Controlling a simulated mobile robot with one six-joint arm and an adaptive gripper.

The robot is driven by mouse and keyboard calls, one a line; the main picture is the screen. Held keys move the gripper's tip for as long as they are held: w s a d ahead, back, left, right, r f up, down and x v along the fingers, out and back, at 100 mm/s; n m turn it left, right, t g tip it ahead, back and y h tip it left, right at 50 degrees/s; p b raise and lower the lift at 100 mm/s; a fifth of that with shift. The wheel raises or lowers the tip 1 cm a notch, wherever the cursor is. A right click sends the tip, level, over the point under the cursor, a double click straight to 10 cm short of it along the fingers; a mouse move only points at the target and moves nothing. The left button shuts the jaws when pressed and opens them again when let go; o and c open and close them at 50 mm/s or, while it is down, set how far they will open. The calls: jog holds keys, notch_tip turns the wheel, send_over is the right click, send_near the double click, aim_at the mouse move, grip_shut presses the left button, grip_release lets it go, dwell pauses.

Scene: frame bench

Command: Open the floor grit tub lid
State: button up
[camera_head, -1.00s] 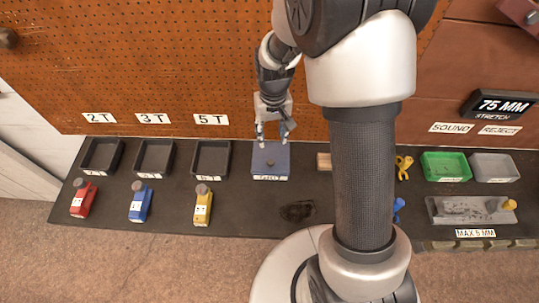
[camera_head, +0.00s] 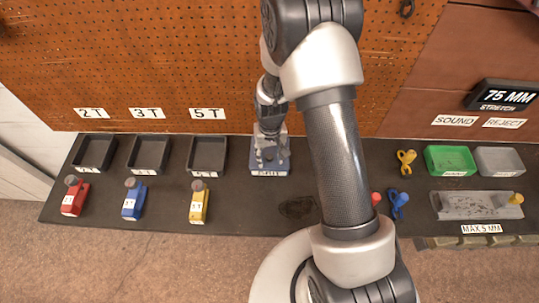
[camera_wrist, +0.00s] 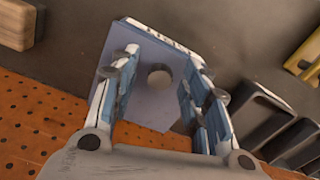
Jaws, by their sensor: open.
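A square blue-grey tub with a flat lid (camera_head: 284,161) stands on the dark bench; its front label is too small to read, so I cannot tell that it is the grit tub. In the wrist view the lid (camera_wrist: 150,112) has a round grey knob (camera_wrist: 160,76) near its middle. My gripper (camera_head: 268,152) points down over the lid. In the wrist view its two blue-padded fingers are apart, one on each side of the knob, with visible space between pads and knob. Part of the lid is hidden behind the gripper in the head view.
Black trays (camera_head: 148,155) and red, blue and yellow tagged items (camera_head: 134,200) stand to the left. A green tray (camera_head: 450,160), a grey tray (camera_head: 498,160) and a metal plate (camera_head: 470,205) are at right. A pegboard (camera_head: 200,60) rises behind. A wooden block (camera_wrist: 15,25) is near the tub.

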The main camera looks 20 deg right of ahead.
jog(key=shift+c, duration=0.2)
grip_shut()
dwell(0.3)
